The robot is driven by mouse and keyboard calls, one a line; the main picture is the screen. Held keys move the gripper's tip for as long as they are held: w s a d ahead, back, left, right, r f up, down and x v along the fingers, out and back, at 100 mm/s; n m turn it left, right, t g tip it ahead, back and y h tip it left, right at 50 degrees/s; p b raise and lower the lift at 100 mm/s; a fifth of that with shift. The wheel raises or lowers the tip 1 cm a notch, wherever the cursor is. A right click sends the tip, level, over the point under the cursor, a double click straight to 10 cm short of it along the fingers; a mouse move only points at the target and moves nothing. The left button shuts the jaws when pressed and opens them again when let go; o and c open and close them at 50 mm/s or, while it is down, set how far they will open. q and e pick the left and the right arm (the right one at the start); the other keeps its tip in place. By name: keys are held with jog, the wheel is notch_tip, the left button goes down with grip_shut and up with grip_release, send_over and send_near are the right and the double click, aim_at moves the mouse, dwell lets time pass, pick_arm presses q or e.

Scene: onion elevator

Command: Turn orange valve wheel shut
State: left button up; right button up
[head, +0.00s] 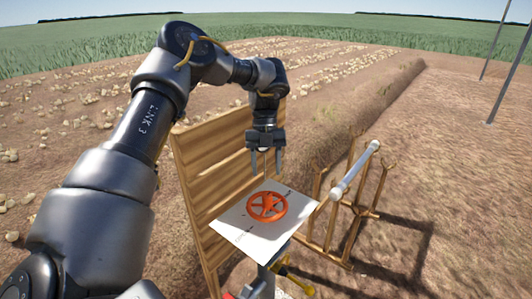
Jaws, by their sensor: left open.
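The orange valve wheel (267,206) lies flat on a tilted white panel (238,231) in the middle of the head view. It is a ring with spokes. My left gripper (266,171) hangs above the wheel with its fingers pointing down. Its fingers are apart and empty, and a small gap seems to separate them from the wheel. Some dark markings show on the panel, too small to read. My right gripper is not in view.
A wooden plank board (207,160) stands behind and left of the panel. A wooden rack (345,215) holding a pale pipe (355,170) stands to the right. A yellow-handled object (298,283) is below the panel. Open soil lies on the far right.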

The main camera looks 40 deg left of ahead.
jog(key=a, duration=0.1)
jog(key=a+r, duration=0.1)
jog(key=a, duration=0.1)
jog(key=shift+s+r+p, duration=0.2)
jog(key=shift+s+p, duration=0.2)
